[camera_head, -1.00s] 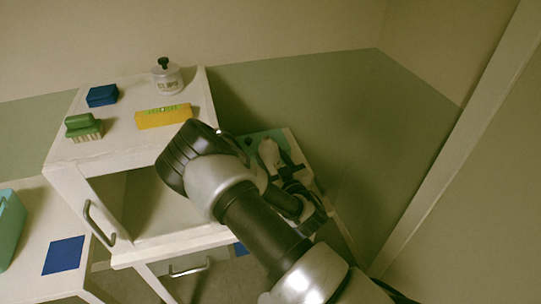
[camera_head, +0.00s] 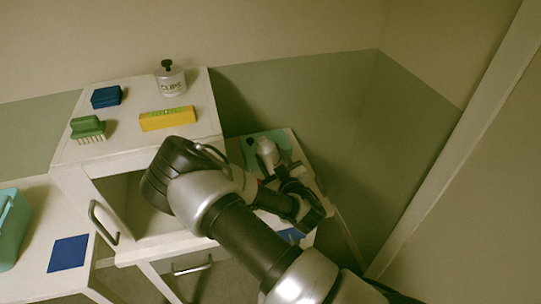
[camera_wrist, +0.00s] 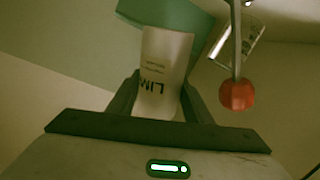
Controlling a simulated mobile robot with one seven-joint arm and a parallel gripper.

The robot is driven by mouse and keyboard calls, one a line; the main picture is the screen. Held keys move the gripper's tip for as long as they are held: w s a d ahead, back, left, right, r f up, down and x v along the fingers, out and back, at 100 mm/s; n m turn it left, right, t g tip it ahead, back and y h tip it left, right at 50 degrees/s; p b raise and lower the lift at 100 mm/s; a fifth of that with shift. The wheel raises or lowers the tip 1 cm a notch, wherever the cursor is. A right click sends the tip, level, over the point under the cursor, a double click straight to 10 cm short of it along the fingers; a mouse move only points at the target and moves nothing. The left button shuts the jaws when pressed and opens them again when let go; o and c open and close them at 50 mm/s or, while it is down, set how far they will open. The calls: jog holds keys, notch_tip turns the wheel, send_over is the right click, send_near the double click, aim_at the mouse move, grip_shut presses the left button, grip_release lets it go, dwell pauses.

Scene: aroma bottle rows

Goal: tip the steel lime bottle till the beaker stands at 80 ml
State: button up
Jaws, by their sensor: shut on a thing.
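The steel lime bottle (camera_wrist: 165,72), pale with dark lettering that reads "LIM", stands between the two fingers of my gripper (camera_wrist: 162,95) in the wrist view. My gripper is shut on it. In the head view a pale grey form that looks like the bottle (camera_head: 267,152) shows just beyond my gripper (camera_head: 288,188), over the small table at the right. A clear vessel with dark marks, seemingly the beaker (camera_wrist: 240,38), appears at upper right in the wrist view, apart from the bottle. Its level cannot be read.
A red ball (camera_wrist: 237,94) on a thin rod is close in front of the clear vessel. A white cabinet (camera_head: 135,150) at left bears a clips jar (camera_head: 170,80), yellow box (camera_head: 167,118), green brush (camera_head: 88,129) and blue block (camera_head: 106,96). A wall stands close at right.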

jog(key=shift+a+r+n+h+p, duration=0.3)
jog(key=shift+r+n+p, duration=0.55)
jog(key=shift+p, duration=0.25)
dwell(0.3)
jog(key=shift+a+f+n, duration=0.1)
jog(key=shift+a+n, duration=0.05)
jog(key=shift+n, duration=0.1)
jog(key=shift+a+n+g+h, duration=0.2)
jog(key=shift+n+g+h, duration=0.1)
jog(key=shift+n+g, duration=0.1)
jog(key=shift+d+f+n+h, duration=0.1)
jog(key=shift+f+n+h, duration=0.25)
jog(key=shift+n, duration=0.35)
jog(key=shift+d+f, duration=0.1)
jog(key=shift+d+f+n+h, duration=0.15)
jog(key=shift+d+n+h, duration=0.1)
jog(key=shift+n, duration=0.25)
jog(key=shift+r+g, duration=0.2)
jog(key=shift+g, duration=0.1)
jog(key=shift+d+r+n+h+p, duration=0.15)
jog(key=shift+r+n+h+p, duration=0.1)
jog(key=shift+n+h+p, duration=0.25)
jog(key=shift+f+n, duration=0.25)
jog(key=shift+n, duration=0.15)
